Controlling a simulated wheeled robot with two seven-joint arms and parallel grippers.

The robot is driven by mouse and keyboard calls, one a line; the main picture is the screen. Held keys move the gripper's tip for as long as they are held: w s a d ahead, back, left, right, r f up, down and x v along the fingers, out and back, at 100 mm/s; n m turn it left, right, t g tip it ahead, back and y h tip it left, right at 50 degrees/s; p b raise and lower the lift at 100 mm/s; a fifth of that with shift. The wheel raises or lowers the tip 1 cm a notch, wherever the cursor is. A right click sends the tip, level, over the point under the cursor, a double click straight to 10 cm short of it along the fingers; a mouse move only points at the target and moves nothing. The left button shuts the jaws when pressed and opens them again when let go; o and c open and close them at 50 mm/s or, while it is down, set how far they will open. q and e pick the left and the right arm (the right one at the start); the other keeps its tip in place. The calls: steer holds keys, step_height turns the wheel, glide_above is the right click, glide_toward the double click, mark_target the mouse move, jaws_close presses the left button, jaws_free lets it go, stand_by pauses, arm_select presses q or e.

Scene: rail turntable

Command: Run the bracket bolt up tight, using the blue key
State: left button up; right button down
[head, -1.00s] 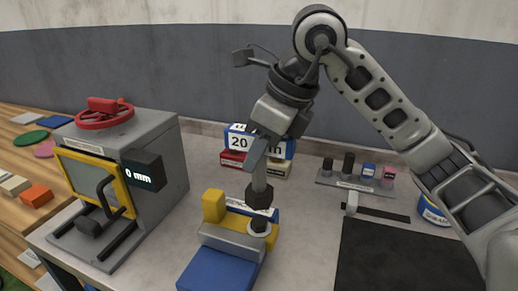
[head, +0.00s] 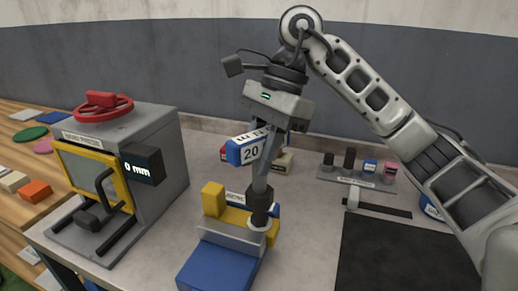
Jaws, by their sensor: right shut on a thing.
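The blue key (head: 236,152), marked "20", is in my right gripper (head: 270,152), which is shut on it. Its grey shaft runs down to a dark socket (head: 261,203). The socket's lower end is at a pale ring (head: 258,226) on the yellow bracket (head: 213,200), where the bolt is; the bolt itself is hidden. The socket appears seated there, leaning slightly. The bracket sits in a grey and blue fixture (head: 218,268) on the bench. My left gripper is not in view.
A grey cabinet (head: 165,185) with a red handwheel (head: 102,106) and a "0 mm" display stands left. A rack (head: 350,180) with several small pieces is at right, behind a black mat (head: 405,255).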

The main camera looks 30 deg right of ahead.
steer(key=shift+n, duration=0.3)
steer(key=shift+r+n+g+p, duration=0.4)
steer(key=shift+n+g+p, duration=0.1)
steer(key=shift+n+p, duration=0.35)
steer(key=n+g+h+p, duration=0.1)
steer(key=n+p, duration=0.1)
steer(key=n, duration=0.1)
steer(key=shift+r, duration=0.1)
steer(key=n+g+h+p, duration=0.1)
steer(key=n+p, duration=0.2)
steer(key=shift+f+n, duration=0.3)
steer(key=shift+n, duration=0.65)
steer(key=shift+f+n+g+h, duration=0.25)
steer(key=shift+n+h, duration=0.35)
steer(key=shift+n, duration=0.4)
arm_select(q)
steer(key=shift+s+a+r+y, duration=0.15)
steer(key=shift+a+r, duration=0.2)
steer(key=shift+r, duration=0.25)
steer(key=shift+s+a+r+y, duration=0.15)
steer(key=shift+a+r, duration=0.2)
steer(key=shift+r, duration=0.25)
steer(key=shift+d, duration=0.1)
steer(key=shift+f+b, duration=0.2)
steer(key=shift+b, duration=0.15)
arm_select(e)
steer(key=shift+f, duration=0.25)
